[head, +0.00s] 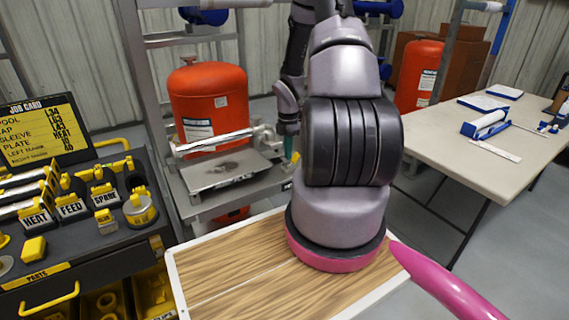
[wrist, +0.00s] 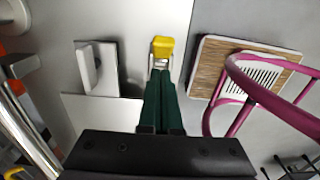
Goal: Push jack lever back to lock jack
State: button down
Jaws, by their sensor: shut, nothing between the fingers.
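My gripper (wrist: 164,76) shows its two green fingers pressed together, with nothing between them. A small yellow piece (wrist: 161,46), which looks like the jack lever's end, sits just beyond the fingertips in the wrist view. I cannot tell whether they touch it. In the head view my gripper (head: 290,147) is at the right edge of the grey metal stand (head: 222,208), with a bit of yellow (head: 295,158) beside it. The rest of the lever and the jack's body are mostly hidden by my arm.
A silver bar (head: 213,141) lies across the stand over a flat plate (head: 222,170), close left of my gripper. A red tank (head: 208,100) stands behind. A tool cart (head: 100,258) is at left, a white table (head: 480,135) at right. A wood-topped surface (head: 235,275) is in front.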

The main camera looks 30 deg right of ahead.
notch_tip(320, 180, up, 7)
jog(key=shift+a, duration=0.45)
dwell(0.4)
dwell(0.4)
